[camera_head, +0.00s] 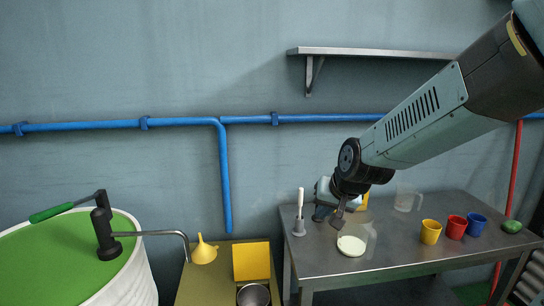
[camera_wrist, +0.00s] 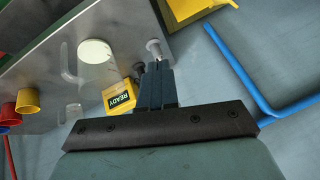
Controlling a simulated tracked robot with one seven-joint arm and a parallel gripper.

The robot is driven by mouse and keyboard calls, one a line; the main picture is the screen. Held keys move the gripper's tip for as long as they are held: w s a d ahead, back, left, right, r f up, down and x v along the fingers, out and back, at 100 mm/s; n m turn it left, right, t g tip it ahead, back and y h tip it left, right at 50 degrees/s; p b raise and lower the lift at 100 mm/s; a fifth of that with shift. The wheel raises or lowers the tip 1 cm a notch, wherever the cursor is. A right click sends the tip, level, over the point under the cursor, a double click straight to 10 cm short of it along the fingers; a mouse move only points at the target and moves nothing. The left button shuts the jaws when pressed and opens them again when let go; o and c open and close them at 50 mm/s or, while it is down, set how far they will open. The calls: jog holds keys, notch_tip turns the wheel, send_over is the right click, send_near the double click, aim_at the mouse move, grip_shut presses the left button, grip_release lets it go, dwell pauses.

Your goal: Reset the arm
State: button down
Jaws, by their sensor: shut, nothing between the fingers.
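My arm reaches in from the upper right in the head view. My gripper (camera_head: 338,220) hangs above the left part of the grey metal table (camera_head: 310,262). In the wrist view my gripper (camera_wrist: 157,65) has its fingers together with nothing between them. A clear beaker with pale contents (camera_head: 351,245) stands on the table just below and right of the gripper; it also shows in the wrist view (camera_wrist: 95,51). A grey holder with a white upright stick (camera_head: 300,212) stands left of the gripper. A yellow box marked READY (camera_wrist: 119,97) is beside the fingers in the wrist view, partly hidden in the head view.
Yellow (camera_head: 430,232), red (camera_head: 456,228) and blue (camera_head: 477,225) cups, a clear jug (camera_head: 405,200) and a green object (camera_head: 512,226) stand on the table's right. A shelf (camera_head: 375,52) and blue pipe (camera_head: 90,126) are on the wall. A green-topped drum (camera_head: 60,262) stands left.

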jog(key=s+d+r+h, duration=0.1)
jog(key=s+d+r, duration=0.4)
jog(key=s, duration=0.3)
jog(key=s+d+r+n+h, duration=0.1)
jog(key=s+d+r, duration=0.4)
jog(key=s, duration=0.3)
jog(key=shift+s+d+r+g+h, duration=0.2)
jog(key=shift+s+d+g+h, duration=0.1)
jog(key=shift+d, duration=0.1)
